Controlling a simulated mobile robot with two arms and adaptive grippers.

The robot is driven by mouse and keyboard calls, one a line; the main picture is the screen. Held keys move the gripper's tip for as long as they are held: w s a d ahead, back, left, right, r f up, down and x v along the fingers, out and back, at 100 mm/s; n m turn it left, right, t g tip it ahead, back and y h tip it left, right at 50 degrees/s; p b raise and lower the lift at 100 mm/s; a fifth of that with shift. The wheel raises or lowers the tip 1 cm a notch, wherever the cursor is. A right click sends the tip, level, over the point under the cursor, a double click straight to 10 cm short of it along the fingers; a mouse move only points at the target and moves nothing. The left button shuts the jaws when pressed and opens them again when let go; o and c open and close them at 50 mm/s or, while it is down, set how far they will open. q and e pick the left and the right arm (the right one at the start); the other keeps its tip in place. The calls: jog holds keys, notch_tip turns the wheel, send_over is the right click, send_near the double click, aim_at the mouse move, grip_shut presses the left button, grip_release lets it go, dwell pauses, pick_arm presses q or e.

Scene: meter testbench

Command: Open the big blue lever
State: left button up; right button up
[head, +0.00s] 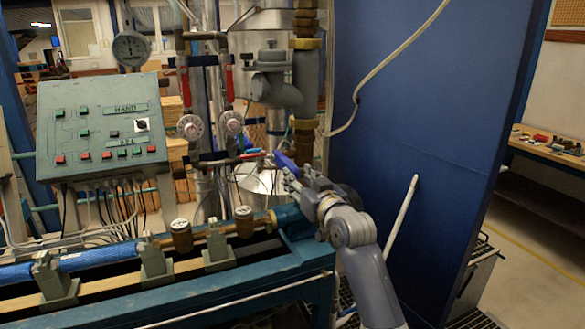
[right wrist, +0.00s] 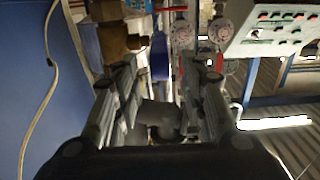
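The big blue lever (head: 285,161) is at the pipework in the middle of the head view, left of the blue panel. In the right wrist view the blue lever (right wrist: 160,58) shows upright between my two fingers, towards their tips. My right gripper (head: 288,174) is close to the lever, and part of the lever's lower end is hidden by it. In the right wrist view the gripper (right wrist: 165,72) is open, with a gap on both sides of the lever. I cannot tell whether a finger touches it. My left gripper is in neither view.
A green control box (head: 100,127) stands at the left. Small red levers (head: 229,80) and round dials (head: 190,127) are left of the blue lever. A blue panel (head: 430,120) closes off the right side. A green bench (head: 220,289) with a blue pipe runs below.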

aim_at(285, 164)
jog(key=shift+p+x, duration=0.5)
jog(key=shift+x, duration=2.15)
grip_shut()
